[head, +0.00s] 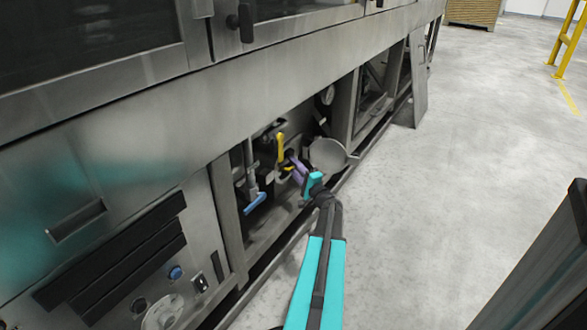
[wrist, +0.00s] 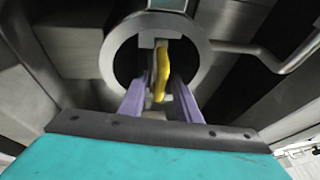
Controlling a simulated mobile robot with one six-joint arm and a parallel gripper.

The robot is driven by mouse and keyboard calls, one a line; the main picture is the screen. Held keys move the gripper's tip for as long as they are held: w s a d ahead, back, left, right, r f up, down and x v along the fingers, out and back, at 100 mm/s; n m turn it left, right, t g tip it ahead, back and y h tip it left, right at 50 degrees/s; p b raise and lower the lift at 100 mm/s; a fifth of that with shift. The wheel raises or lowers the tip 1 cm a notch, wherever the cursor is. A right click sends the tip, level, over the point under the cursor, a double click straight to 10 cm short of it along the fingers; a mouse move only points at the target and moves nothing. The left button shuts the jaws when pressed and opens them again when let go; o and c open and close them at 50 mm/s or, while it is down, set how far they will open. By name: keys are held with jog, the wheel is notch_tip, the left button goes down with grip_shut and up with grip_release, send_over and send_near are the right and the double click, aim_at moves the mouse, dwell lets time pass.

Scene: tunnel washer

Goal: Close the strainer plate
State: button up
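A round grey plate (head: 327,153), which I take to be the strainer plate, stands out from the open lower bay of the washer. My gripper (head: 294,160) reaches into this bay just left of the plate, by a yellow handle (head: 281,147). In the wrist view, my two purple fingers (wrist: 161,84) are apart. A yellow handle (wrist: 161,70) shows between their tips, with gaps at both sides. Behind it is a round grey metal ring (wrist: 204,62) with a dark inside. I cannot tell whether this ring belongs to the strainer plate.
A blue lever (head: 255,204) is at the lower left of the bay. A bent grey rod (wrist: 262,50) runs right of the ring. A metal panel (head: 419,80) juts out farther along. The floor (head: 450,190) to the right is clear.

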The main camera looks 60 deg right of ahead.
jog(key=shift+w, duration=0.1)
jog(key=shift+c, duration=0.3)
jog(key=shift+r, duration=0.1)
grip_shut()
jog(key=shift+d, duration=0.2)
